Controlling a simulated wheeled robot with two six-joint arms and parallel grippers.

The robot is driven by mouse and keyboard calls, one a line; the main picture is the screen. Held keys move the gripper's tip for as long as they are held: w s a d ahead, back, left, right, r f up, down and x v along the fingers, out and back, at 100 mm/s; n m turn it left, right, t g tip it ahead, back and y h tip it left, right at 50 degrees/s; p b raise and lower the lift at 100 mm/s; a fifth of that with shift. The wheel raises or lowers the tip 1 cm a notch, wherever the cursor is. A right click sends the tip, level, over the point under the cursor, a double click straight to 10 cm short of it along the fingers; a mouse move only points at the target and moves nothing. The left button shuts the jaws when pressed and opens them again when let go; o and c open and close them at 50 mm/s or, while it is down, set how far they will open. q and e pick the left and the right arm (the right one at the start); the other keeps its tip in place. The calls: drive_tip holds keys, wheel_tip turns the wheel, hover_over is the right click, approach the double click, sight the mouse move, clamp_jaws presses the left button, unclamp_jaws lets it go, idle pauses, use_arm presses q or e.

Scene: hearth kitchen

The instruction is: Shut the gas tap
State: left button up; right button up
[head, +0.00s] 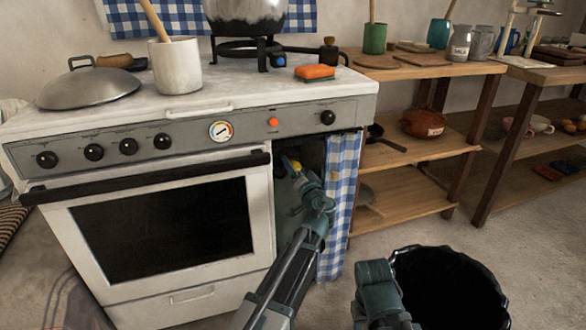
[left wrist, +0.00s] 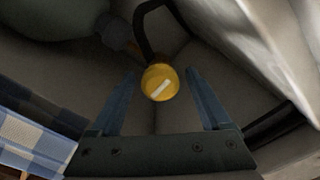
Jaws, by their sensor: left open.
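The gas tap (left wrist: 160,83) is a round yellow knob with a white bar mark, inside the open bay at the right of the stove. The bar slants from lower left to upper right in the left wrist view. My left gripper (left wrist: 160,74) is open, with one blue finger on each side of the knob and visible gaps between. In the head view my left gripper (head: 289,165) reaches into the bay, where a small yellow patch shows by the fingers. My right gripper is not in view; only part of my right arm shows at the bottom.
A green gas bottle (left wrist: 50,15) and a dark hose (left wrist: 146,22) lie close around the tap. A blue checked curtain (head: 341,200) hangs right of the bay. The white stove (head: 262,205) stands at left. A black bin (head: 448,290) stands on the floor at lower right.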

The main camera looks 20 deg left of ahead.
use_arm(q)
clamp_jaws()
idle(0.3)
drive_tip(key=m, duration=1.3)
drive_tip(key=shift+m, duration=2.6)
